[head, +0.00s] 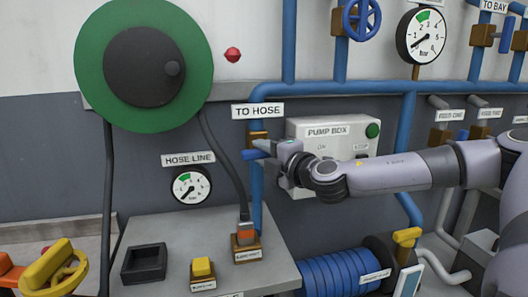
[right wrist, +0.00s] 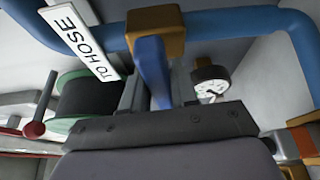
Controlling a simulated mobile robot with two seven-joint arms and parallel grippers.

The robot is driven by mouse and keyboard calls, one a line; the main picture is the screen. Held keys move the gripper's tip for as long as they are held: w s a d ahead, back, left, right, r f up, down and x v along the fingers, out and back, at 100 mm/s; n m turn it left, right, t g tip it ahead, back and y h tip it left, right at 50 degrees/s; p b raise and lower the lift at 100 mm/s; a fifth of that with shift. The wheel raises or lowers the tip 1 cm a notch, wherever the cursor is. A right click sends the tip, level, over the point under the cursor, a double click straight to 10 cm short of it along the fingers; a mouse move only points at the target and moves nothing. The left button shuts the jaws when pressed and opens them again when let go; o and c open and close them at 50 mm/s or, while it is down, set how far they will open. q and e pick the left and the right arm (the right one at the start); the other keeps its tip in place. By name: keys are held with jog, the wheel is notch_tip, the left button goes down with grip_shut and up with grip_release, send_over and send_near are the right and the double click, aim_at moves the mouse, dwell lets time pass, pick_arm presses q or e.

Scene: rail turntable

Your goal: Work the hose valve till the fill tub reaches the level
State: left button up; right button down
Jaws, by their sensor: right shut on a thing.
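The hose valve has a brown body (head: 258,138) on the blue pipe under the "TO HOSE" sign (head: 257,111), with a blue lever (head: 251,154) pointing left. In the right wrist view the blue lever (right wrist: 153,70) runs from the brown body (right wrist: 155,28) down to my right gripper (right wrist: 160,108). My right gripper (head: 274,151) is shut on the lever in front of the pipe. I cannot make out a fill tub or its level in either view. My left gripper is not in view.
A pump box (head: 330,128) is behind my right arm. A hose line gauge (head: 191,187) and a green disc (head: 198,50) are on the wall to the left. A bench (head: 130,235) below holds a black tray (head: 144,262) and a yellow knob (head: 203,267). A yellow handwheel (head: 52,268) is lower left.

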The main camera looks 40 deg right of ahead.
jog(key=n+g+p, duration=0.1)
jog(key=n, duration=0.2)
jog(key=shift+r+g+p, duration=0.15)
jog(key=shift+g+p, duration=0.15)
jog(key=shift+p, duration=0.05)
jog(key=n+g+h+p, duration=0.1)
jog(key=n, duration=0.2)
jog(key=n+g+h+p, duration=0.1)
jog(key=n, duration=0.1)
jog(key=shift+n, duration=0.4)
jog(key=shift+n+g+h+p, duration=0.3)
jog(key=shift+n+g+h, duration=0.55)
jog(key=shift+n, duration=0.45)
jog(key=c, duration=1)
grip_release()
jog(key=shift+o, duration=0.2)
jog(key=shift+s, duration=0.1)
